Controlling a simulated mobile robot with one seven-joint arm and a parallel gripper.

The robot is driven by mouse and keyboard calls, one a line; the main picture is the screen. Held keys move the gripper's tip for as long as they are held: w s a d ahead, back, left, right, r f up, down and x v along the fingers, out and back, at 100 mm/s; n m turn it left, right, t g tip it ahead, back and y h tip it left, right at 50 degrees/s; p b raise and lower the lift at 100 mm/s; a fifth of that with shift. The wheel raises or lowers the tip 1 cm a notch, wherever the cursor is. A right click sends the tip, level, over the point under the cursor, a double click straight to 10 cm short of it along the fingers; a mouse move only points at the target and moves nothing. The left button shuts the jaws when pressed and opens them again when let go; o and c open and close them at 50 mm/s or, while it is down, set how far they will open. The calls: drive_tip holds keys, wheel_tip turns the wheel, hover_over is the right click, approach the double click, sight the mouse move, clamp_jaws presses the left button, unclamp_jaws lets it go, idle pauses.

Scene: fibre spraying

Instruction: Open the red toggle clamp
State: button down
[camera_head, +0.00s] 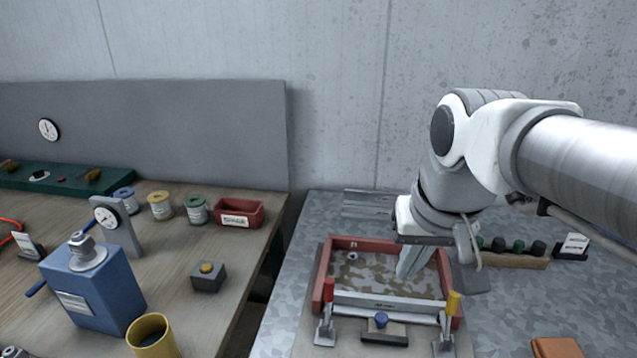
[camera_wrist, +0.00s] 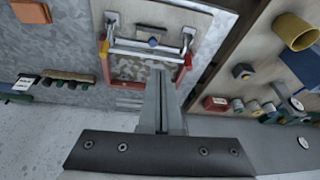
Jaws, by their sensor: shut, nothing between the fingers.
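The red toggle clamp (camera_head: 328,291) stands at the left front corner of a red frame (camera_head: 322,262), with its red handle upright and its grey foot on the board in front. In the wrist view its red handle (camera_wrist: 189,61) shows to the right of my fingertips. A second clamp with a yellow handle (camera_head: 453,304) stands at the right front corner. A pale bar (camera_head: 388,303) runs between the clamps. My gripper (camera_head: 408,270) is shut and empty, pointing down over the frame's speckled inside, right of and behind the red clamp. The fingers show shut in the wrist view (camera_wrist: 160,75).
A small block with a blue knob (camera_head: 381,321) sits in front of the bar. A brown block (camera_head: 556,348) lies at the right front. A wooden bench with a blue box (camera_head: 92,289), yellow cup (camera_head: 152,338) and red bin (camera_head: 239,213) stands left, across a gap.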

drive_tip(key=w+a+m+g+p, duration=0.2)
drive_tip(key=w+a+g, duration=0.15)
drive_tip(key=w, duration=1.15)
drive_tip(key=w+a+f+m+g+y+p, duration=0.1)
drive_tip(key=w+f+g, duration=0.3)
drive_tip(key=w+f, duration=0.6)
drive_tip(key=shift+a+m, duration=0.3)
drive_tip(key=shift+a, duration=0.25)
drive_tip(key=shift+f, duration=0.1)
approach(328, 300)
drive_tip(key=w+d+f, duration=0.2)
drive_tip(key=w+f, duration=0.3)
drive_tip(key=shift+s+a+f, duration=0.1)
drive_tip(key=shift+s+a, duration=0.15)
drive_tip(key=shift+s, duration=0.35)
drive_tip(key=shift+s+a, duration=0.25)
drive_tip(key=shift+s, duration=0.4)
drive_tip(key=shift+s+a, duration=0.25)
drive_tip(key=shift+s, duration=0.35)
